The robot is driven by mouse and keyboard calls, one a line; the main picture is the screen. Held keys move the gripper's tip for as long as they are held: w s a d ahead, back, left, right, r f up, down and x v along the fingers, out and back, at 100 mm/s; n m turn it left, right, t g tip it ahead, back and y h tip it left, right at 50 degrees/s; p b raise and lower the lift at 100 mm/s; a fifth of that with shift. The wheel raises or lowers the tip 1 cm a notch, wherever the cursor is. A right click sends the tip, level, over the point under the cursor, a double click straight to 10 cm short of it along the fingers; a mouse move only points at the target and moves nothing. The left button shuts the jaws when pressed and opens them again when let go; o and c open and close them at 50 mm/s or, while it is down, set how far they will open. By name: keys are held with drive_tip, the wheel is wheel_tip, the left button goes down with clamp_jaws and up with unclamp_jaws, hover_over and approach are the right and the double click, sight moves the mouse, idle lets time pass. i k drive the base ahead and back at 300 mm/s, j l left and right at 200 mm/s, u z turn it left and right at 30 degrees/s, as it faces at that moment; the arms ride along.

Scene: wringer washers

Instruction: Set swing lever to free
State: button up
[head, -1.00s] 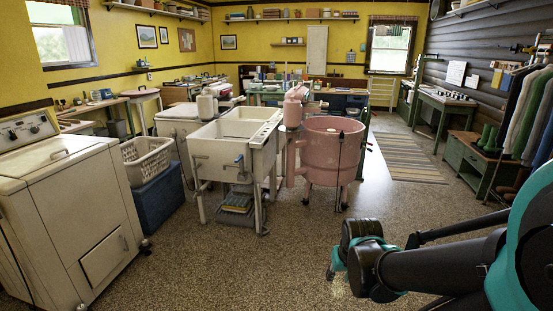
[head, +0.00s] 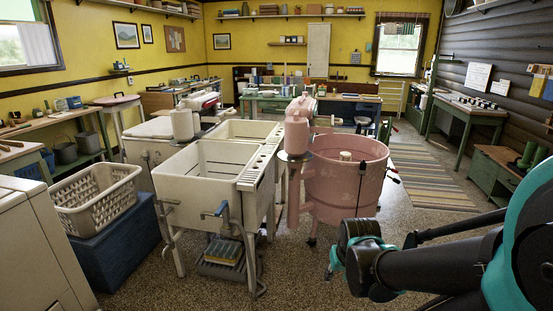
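A pink wringer washer (head: 345,190) stands at centre right, its round tub open at the top. Its pink wringer head and post (head: 298,125) rise at the tub's left rear. A thin dark rod (head: 361,183) hangs down the tub's front, and a small dark-tipped handle (head: 393,170) shows at its right rim. I cannot tell which part is the swing lever. My gripper (head: 334,262) shows only as teal finger parts beyond my dark wrist, low in front of the tub. It appears apart from the washer. Whether it is open or shut is hidden.
A white double sink (head: 205,175) stands just left of the washer. A white laundry basket (head: 95,195) sits on a blue chest (head: 112,245) farther left. A striped rug (head: 430,178) lies to the right, and speckled floor is clear in front.

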sight(293, 171)
drive_tip(key=i, duration=1.8)
drive_tip(key=j+z, duration=0.2)
drive_tip(key=j, duration=0.35)
drive_tip(key=k+j+z, duration=0.1)
drive_tip(key=j+z, duration=0.15)
drive_tip(key=j, duration=0.25)
